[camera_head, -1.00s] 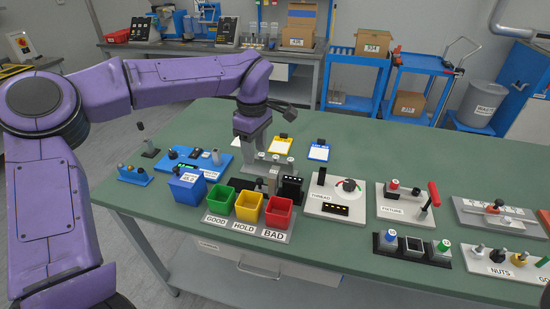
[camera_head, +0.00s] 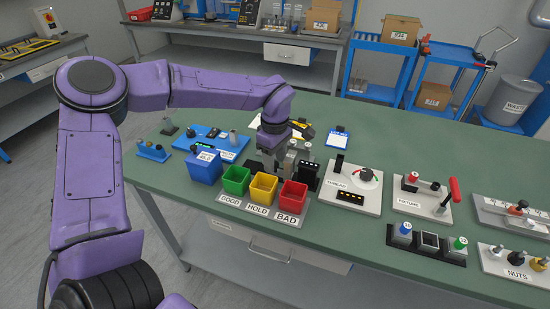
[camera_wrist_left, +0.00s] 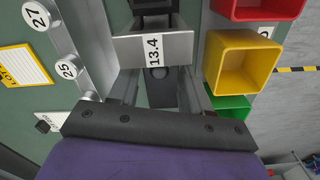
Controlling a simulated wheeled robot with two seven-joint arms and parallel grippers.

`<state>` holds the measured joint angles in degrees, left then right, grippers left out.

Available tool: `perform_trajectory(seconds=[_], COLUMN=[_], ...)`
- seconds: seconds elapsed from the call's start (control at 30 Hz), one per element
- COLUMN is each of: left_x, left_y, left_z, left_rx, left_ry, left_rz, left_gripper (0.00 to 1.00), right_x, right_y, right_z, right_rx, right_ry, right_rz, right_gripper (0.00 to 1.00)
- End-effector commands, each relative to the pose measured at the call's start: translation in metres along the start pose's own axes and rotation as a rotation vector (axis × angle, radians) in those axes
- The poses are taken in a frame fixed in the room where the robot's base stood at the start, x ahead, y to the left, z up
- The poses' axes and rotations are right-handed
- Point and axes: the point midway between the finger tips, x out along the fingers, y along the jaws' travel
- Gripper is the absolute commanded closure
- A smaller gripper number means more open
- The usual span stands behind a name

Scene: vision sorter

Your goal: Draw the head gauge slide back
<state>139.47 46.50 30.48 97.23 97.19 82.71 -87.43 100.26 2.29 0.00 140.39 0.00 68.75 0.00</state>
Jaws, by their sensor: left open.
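The head gauge is mostly hidden behind my left gripper (camera_head: 286,158) in the head view. In the left wrist view a grey metal block (camera_wrist_left: 125,50) with a white "13.4" label lies just ahead of the fingers, and a dark part shows between them. I cannot tell which piece of the gauge is its slide. My left gripper also shows in the left wrist view (camera_wrist_left: 158,92), pointing down at the gauge, open, its two fingers apart. Contact with the gauge cannot be told. My right gripper is not in view.
The green (camera_head: 236,181), yellow (camera_head: 263,188) and red (camera_head: 292,196) bins stand close in front of the gauge. A blue box (camera_head: 204,168) is left of them. The thread station (camera_head: 350,188) stands to the right.

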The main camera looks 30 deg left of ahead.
Motion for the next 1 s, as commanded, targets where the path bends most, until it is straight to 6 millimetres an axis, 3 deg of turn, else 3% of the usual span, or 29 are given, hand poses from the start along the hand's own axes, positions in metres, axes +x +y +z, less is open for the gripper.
perform_trajectory(seconds=[0.03,0.17,0.2,0.43,0.7,0.83,1.0], left_x=[0.000,0.000,0.000,-0.006,-0.010,-0.006,-0.002], left_y=[0.000,0.000,0.000,-0.002,-0.017,-0.021,-0.023], left_z=[0.000,0.000,0.000,-0.010,-0.069,-0.084,-0.089], left_rx=[0.000,0.000,0.000,-0.004,-0.006,-0.002,-0.002], left_ry=[0.000,0.000,0.000,-0.002,-0.003,-0.002,0.002], left_rz=[0.000,0.000,0.000,0.000,0.000,0.002,0.003], left_gripper=[0.52,0.94,1.00,1.00,1.00,1.00,1.00], right_x=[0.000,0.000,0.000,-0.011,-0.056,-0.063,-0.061], right_y=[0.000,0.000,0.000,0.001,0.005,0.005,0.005], right_z=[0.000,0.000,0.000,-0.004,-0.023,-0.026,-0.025], right_rx=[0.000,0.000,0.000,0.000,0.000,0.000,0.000], right_ry=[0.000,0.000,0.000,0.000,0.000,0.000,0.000], right_rz=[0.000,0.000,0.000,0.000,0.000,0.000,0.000], right_gripper=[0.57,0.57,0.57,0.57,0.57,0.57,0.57])
